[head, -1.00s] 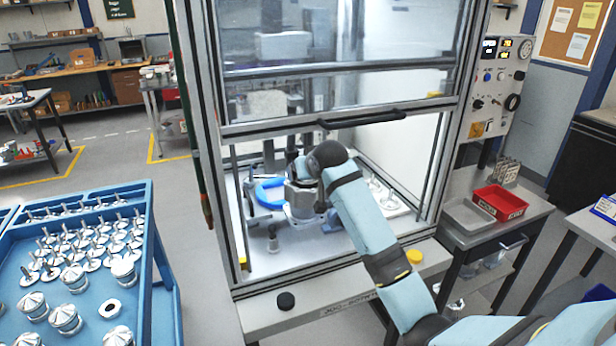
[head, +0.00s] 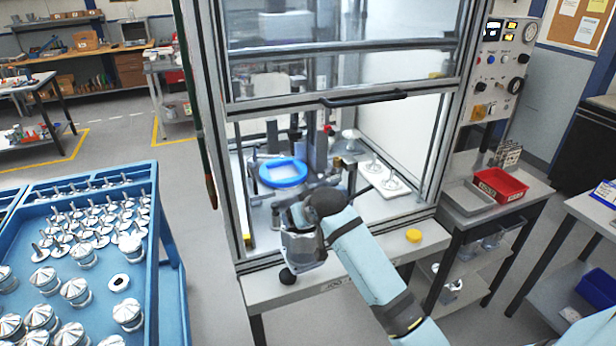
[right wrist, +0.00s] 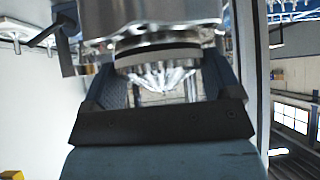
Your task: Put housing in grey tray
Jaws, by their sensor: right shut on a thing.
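My right gripper (right wrist: 165,90) is shut on a silver metal housing (right wrist: 150,22), which fills the top of the right wrist view. In the head view my right gripper (head: 302,222) is at the front opening of the framed machine, above its front ledge. The housing (head: 303,248) shows there as a grey metallic shape under the wrist, partly hidden by the hand. The grey tray (head: 462,202) lies on the side table at the right, beside a red bin, well to the right of the gripper. My left gripper is not in view.
The machine's raised door has a black handle (head: 362,98); a blue ring fixture (head: 283,172) is inside. A black knob (head: 288,276) and yellow button (head: 413,236) are on the ledge. The red bin (head: 500,186) adjoins the tray. A blue cart (head: 165,250) holds many metal parts.

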